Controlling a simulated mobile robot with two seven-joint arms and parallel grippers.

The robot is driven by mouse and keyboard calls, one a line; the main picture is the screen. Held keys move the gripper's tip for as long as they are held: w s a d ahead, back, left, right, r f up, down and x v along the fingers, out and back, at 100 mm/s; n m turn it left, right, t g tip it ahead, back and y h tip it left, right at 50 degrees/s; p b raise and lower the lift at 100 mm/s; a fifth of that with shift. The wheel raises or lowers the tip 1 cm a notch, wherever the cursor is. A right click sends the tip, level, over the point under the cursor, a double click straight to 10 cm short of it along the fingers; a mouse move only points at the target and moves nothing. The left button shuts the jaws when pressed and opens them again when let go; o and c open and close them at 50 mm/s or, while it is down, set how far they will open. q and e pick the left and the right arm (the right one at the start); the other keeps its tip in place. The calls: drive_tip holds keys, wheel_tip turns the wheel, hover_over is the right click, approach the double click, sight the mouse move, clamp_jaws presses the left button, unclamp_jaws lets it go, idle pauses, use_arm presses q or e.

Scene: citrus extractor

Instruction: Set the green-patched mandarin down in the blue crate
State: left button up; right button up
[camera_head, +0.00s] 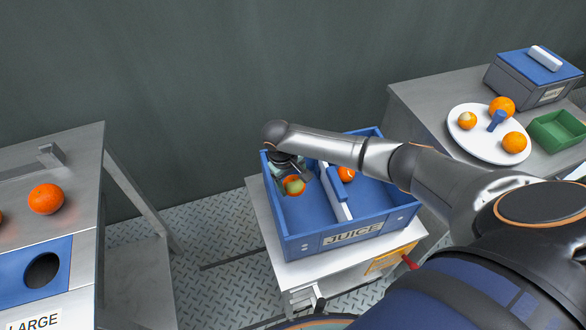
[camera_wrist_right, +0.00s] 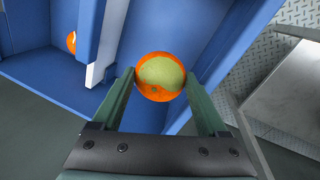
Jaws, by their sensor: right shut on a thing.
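The green-patched mandarin (camera_head: 294,186) is orange with a dull green patch. My right gripper (camera_head: 290,176) is shut on it, inside the left compartment of the blue crate (camera_head: 300,244) labelled JUICE. In the right wrist view the mandarin (camera_wrist_right: 160,77) sits between the two green fingers (camera_wrist_right: 160,95), with the blue crate floor and wall around it. I cannot tell whether it touches the crate floor. Another orange fruit (camera_head: 346,174) lies in the crate's other compartment, past the divider (camera_head: 335,192). My left gripper is not in view.
The crate stands on a pale cart (camera_head: 400,240). At the right, a table holds a white plate (camera_head: 470,140) with several orange fruits, a green tray (camera_head: 556,130) and a grey-blue box (camera_head: 530,80). At the left, a metal bench (camera_head: 85,170) holds a large mandarin (camera_head: 46,199).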

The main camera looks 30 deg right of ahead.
drive_tip(key=shift+f+b, duration=0.8)
drive_tip(key=shift+f, duration=0.65)
drive_tip(key=o, duration=1.3)
drive_tip(key=shift+o, duration=0.2)
drive_tip(key=shift+a, duration=0.1)
wheel_tip(320, 180, up, 12)
drive_tip(key=a+p, duration=0.1)
drive_tip(key=a, duration=0.1)
drive_tip(key=shift+r+p, duration=0.2)
drive_tip(key=shift+p, duration=0.1)
drive_tip(key=shift+a, duration=0.1)
